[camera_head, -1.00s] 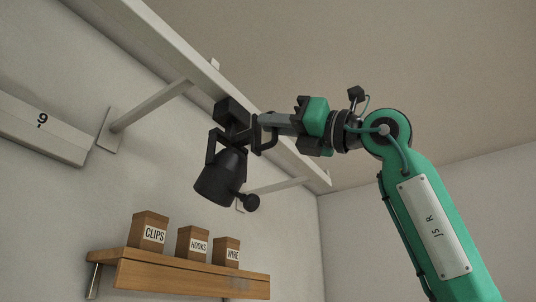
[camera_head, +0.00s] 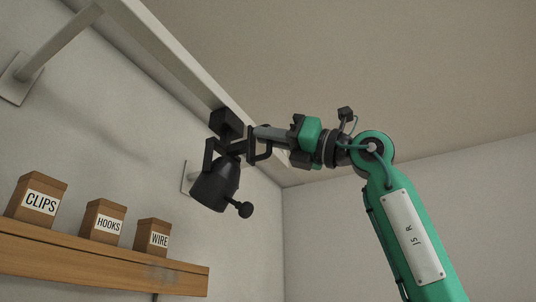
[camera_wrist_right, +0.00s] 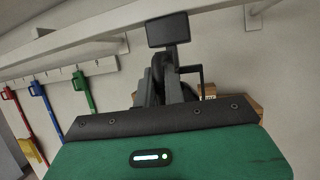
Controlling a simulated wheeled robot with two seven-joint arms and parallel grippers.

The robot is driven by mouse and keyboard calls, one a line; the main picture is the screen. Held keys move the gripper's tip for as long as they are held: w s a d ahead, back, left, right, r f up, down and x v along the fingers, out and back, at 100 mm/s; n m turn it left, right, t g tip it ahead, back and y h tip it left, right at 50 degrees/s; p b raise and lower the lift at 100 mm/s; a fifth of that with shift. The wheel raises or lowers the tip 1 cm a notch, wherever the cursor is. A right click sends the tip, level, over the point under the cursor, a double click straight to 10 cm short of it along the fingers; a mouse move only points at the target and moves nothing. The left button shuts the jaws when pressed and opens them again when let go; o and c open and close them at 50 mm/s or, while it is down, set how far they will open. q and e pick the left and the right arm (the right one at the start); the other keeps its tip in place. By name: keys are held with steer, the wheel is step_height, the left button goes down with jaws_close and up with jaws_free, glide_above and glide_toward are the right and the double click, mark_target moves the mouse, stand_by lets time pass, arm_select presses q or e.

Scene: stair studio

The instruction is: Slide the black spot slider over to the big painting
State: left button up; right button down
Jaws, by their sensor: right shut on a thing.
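The black spot slider (camera_head: 216,185) hangs from the underside of the pale rail (camera_head: 172,62), its lamp head tilted down. It has a square block at the rail, a side handle and a small round knob. My right gripper (camera_head: 266,134) is shut on its handle, from the right side. In the right wrist view the slider's block (camera_wrist_right: 168,30) shows against the rail, with its lower part hidden behind my green gripper body. No big painting is in view. My left gripper is not in view.
A wooden shelf (camera_head: 100,262) on the wall below the rail carries cardboard boxes marked CLIPS (camera_head: 38,200), HOOKS (camera_head: 103,222) and WIRE (camera_head: 152,238). A rail bracket (camera_head: 190,178) stands behind the slider. The wrist view shows coloured tools (camera_wrist_right: 83,92) hanging on the wall.

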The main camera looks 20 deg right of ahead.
steer(key=c, duration=1.8)
jaws_free()
steer(key=shift+s+d+f+b, duration=0.2)
steer(key=shift+b, duration=0.1)
steer(key=b+v, duration=0.5)
steer(key=v, duration=0.8)
steer(key=shift+d+b, duration=0.15)
steer(key=shift+b, duration=0.2)
